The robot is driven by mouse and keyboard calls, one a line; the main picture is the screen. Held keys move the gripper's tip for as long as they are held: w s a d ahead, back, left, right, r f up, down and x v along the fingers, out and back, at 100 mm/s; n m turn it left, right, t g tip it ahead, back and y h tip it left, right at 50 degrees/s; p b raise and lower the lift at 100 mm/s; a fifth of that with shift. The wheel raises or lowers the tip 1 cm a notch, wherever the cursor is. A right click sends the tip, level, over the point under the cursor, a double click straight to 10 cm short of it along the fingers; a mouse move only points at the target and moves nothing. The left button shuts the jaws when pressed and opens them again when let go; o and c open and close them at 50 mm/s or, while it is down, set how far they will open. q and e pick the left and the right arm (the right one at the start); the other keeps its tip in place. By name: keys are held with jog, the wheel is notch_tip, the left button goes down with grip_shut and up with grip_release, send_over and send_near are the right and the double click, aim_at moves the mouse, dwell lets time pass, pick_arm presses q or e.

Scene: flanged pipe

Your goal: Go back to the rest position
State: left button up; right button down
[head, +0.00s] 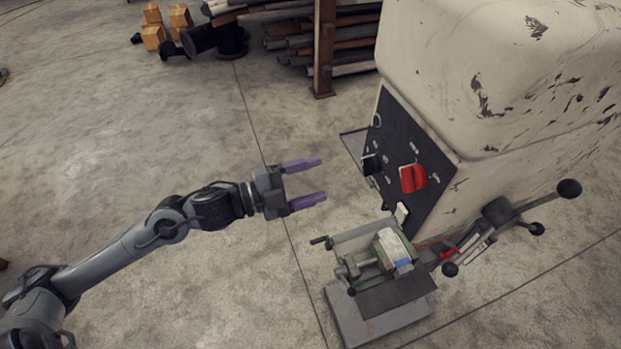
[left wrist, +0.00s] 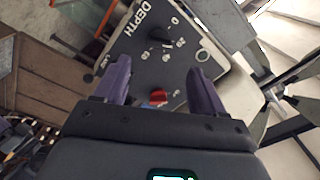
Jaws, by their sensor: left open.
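My left gripper (head: 314,181) is open and empty in the head view, its two purple fingers apart and pointing right toward the machine. It hangs in free air left of the machine's dark control panel (head: 408,155). In the left wrist view, the purple fingers (left wrist: 160,84) frame the panel marked DEPTH (left wrist: 137,62), with a black knob and a red knob (left wrist: 158,96) between them. No contact with the panel shows. My right gripper is not in view.
The worn cream machine (head: 500,70) fills the right side, with ball-ended levers (head: 500,222) sticking out. A vise (head: 385,258) sits low in front. Pipes (head: 345,45) and cardboard boxes (head: 154,35) lie at the back. The concrete floor at left is clear.

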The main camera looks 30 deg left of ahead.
pick_arm(q)
jog(key=s+d+f+n+g+y+p, duration=0.1)
jog(key=s+f+n+g+y+p, duration=0.7)
jog(key=s+f+n, duration=0.8)
jog(key=s+n+g+y, duration=0.1)
jog(key=s+g+y, duration=0.1)
jog(key=s, duration=0.2)
jog(key=shift+d+f+g, duration=0.15)
jog(key=shift+f+g, duration=0.05)
jog(key=shift+g, duration=0.2)
